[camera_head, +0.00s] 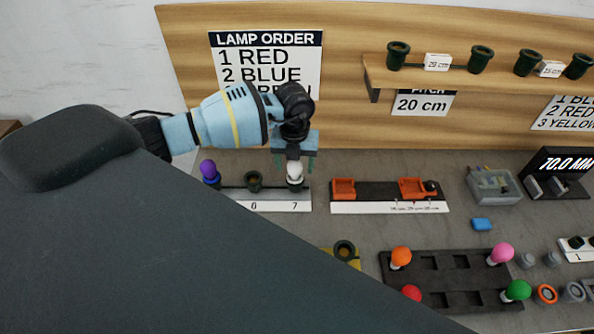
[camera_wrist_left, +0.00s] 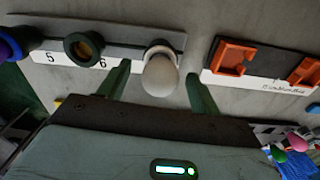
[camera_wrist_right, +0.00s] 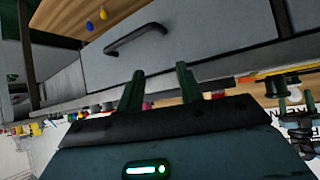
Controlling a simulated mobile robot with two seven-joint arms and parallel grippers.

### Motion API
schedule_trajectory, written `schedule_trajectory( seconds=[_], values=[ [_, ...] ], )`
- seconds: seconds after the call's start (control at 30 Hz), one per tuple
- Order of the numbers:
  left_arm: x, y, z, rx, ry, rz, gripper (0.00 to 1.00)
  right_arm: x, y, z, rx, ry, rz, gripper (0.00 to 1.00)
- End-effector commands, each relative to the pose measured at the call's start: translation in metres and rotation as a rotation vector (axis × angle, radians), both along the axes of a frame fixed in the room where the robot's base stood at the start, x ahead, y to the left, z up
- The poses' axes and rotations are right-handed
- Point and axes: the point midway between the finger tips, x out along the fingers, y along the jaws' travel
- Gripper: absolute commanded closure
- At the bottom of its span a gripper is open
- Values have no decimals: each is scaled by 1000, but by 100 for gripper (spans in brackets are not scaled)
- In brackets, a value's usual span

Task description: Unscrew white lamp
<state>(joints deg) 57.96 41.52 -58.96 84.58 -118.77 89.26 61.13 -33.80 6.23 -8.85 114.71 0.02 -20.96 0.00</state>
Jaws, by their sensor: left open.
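The white lamp (camera_head: 295,170) stands in the socket above the label 7 at the right end of a socket strip (camera_head: 262,204). In the left wrist view the lamp (camera_wrist_left: 160,76) shows as a pale bulb between my fingers. My left gripper (camera_head: 294,160) is open above the lamp, with one finger on each side; its fingertips (camera_wrist_left: 158,85) appear apart from the bulb. My right gripper (camera_wrist_right: 160,85) shows only in its own wrist view, with its two fingers apart and nothing between them, near a drawer front.
A purple lamp (camera_head: 209,171) and an empty socket (camera_head: 254,181) share the strip. An orange-block fixture (camera_head: 380,192) stands to the right. A dark tray (camera_head: 440,272) holds several coloured lamps. A wooden shelf (camera_head: 470,83) with sockets is behind. In the right wrist view a drawer handle (camera_wrist_right: 135,38) shows.

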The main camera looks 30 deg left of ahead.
Motion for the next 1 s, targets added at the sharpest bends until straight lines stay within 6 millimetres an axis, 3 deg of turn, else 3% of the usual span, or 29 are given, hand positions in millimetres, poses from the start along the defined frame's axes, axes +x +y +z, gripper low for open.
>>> schedule_trajectory(
  seconds=[0.27, 0.63, 1.0],
  values=[
    [0, 0, 0, -1, 0, -56, 36, -4, 0, -3, 0, 10, 0, 64],
    [0, 0, -1, -1, 1, -408, 36, -13, 0, -11, -1, 34, 0, 64],
    [0, 0, 1, 0, -1, -428, 36, -12, 0, -10, 0, 31, 0, 64]
  ],
)
